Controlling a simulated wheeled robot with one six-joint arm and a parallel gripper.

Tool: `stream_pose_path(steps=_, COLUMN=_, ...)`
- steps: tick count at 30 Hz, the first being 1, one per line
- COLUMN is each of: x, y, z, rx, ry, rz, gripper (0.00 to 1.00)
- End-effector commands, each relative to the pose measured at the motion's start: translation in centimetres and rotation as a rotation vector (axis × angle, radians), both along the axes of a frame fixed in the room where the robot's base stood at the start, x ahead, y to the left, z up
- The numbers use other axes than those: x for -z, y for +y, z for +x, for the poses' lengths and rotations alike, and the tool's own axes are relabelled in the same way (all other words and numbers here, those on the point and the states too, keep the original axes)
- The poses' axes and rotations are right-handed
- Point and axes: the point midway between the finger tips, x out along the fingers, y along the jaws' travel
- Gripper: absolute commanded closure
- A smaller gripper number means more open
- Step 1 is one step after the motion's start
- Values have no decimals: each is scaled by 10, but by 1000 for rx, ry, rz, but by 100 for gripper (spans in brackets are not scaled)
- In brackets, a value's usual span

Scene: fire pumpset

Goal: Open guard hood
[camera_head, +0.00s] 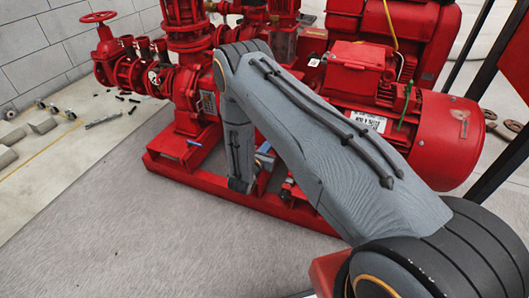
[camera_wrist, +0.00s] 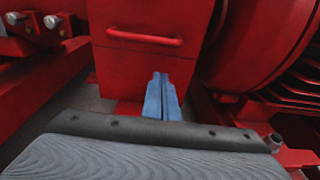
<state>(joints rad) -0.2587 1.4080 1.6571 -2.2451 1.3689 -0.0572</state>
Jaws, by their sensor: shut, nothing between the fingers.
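The guard hood (camera_wrist: 140,65) is a red box with a flat front face in the wrist view. A red bar handle (camera_wrist: 145,38) runs across its upper part. The hood looks closed, but its top edge is outside the wrist view. My gripper (camera_wrist: 160,76) has two blue fingers side by side, shut and empty. The fingertips overlap the lower part of the hood face, below the handle and slightly right of it. I cannot tell whether they touch the face. In the head view my arm hides most of the hood, and a bit of the blue gripper (camera_head: 265,149) shows beside my forearm.
A red motor (camera_head: 445,140) stands right of my arm. Red valves and pipes (camera_head: 125,60) stand at the left. The red base frame (camera_head: 185,178) runs along the floor in front. Loose metal parts (camera_head: 42,125) lie at the left. The grey floor (camera_head: 110,235) in front is clear.

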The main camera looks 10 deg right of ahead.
Motion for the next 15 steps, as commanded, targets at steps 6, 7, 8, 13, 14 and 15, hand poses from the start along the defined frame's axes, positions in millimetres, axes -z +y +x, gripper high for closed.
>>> stream_pose_path(steps=6, x=-21, y=-4, z=6, rx=-1, ry=-1, rz=0, gripper=100)
stream_pose_path(steps=7, x=-24, y=-3, z=6, rx=-1, ry=-1, rz=0, gripper=100)
stream_pose_path(steps=8, x=-27, y=-3, z=5, rx=0, ry=-1, rz=-1, gripper=100)
stream_pose_path(steps=13, x=-36, y=-3, z=3, rx=1, ry=0, rz=0, gripper=100)
stream_pose_path(steps=14, x=-37, y=-3, z=3, rx=1, ry=0, rz=0, gripper=100)
stream_pose_path(steps=15, x=-38, y=-2, z=3, rx=1, ry=1, rz=-1, gripper=100)
